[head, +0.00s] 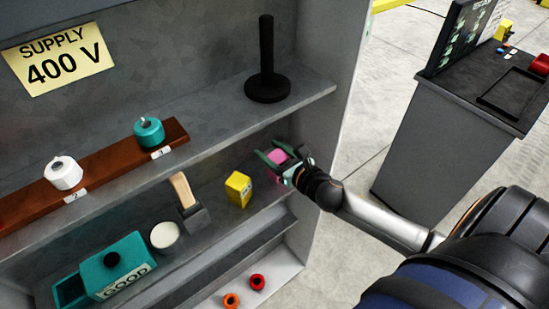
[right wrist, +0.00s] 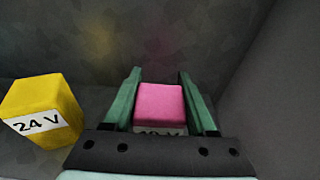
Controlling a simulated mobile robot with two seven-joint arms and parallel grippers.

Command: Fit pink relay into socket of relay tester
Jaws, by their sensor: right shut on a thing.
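The pink relay (head: 278,156) is at the right end of the middle shelf, between the green fingers of my right gripper (head: 276,160). In the right wrist view the pink relay (right wrist: 159,101) sits between the two fingertips (right wrist: 159,88), its white label partly hidden by the gripper's body. My right gripper is shut on it. I cannot tell whether the relay touches the shelf. I cannot make out a relay tester or its socket for sure. My left gripper is not in view.
A yellow block (head: 238,189), marked 24 V in the right wrist view (right wrist: 42,112), stands left of the gripper. A mallet (head: 190,205), white round thing (head: 165,236) and teal GOOD box (head: 125,265) are further left. The shelf's side wall (head: 336,90) is close right. A grey cabinet (head: 440,150) stands beyond.

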